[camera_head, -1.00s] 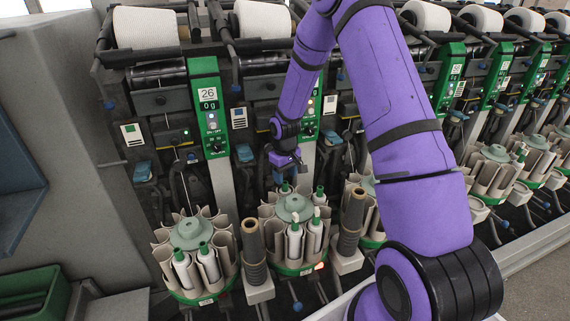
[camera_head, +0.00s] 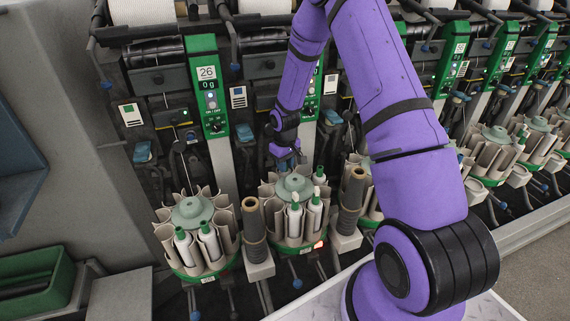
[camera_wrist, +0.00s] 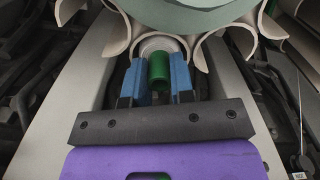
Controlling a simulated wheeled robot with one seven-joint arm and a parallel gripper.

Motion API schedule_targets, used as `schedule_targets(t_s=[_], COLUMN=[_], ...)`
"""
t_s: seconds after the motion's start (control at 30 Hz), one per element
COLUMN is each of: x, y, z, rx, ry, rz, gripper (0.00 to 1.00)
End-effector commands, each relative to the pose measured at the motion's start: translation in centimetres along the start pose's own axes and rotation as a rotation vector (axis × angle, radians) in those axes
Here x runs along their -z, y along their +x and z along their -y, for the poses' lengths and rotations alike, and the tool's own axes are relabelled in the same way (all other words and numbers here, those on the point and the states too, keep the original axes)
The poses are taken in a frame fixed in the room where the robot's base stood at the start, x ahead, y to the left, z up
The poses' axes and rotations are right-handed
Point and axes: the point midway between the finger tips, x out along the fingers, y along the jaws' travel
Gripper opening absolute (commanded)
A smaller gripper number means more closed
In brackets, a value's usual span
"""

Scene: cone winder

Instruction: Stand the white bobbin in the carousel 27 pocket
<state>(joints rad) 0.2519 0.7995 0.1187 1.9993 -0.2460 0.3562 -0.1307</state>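The white bobbin (camera_wrist: 160,44) shows end-on in the wrist view, its green tip (camera_wrist: 158,72) between my blue fingers. My gripper (camera_wrist: 159,80) appears shut on this tip. The bobbin's white end lies within a beige curved pocket (camera_wrist: 118,38) at the carousel's edge; how deep it sits is hidden. In the head view my gripper (camera_head: 287,155) is low over the back of the middle carousel (camera_head: 292,248), right of the one below panel 26. The head view does not clearly show the held bobbin. The carousel's own number is not readable.
The middle carousel has a green hub (camera_head: 295,187) and other green-tipped white bobbins (camera_head: 314,214) in front pockets. Brown tubes (camera_head: 253,220) stand on either side. Another loaded carousel (camera_head: 196,235) is at left, below panel 26 (camera_head: 207,85). Machine parts crowd behind my gripper.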

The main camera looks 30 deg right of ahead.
Motion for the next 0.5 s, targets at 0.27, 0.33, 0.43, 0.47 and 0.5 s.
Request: schedule_targets(t_s=[0.27,0.33,0.43,0.47,0.5], x=[0.02,0.02,0.02,0.02,0.02], y=[-0.31,-0.48,-0.73,-0.81,-0.91], z=[-0.01,-0.01,-0.01,-0.01,-0.01], rx=[0.000,0.000,0.000,0.000,0.000], ry=[0.000,0.000,0.000,0.000,0.000], rz=[-0.001,-0.001,-0.001,-0.001,-0.001], gripper=[0.00,0.00,0.00,0.00,0.00])
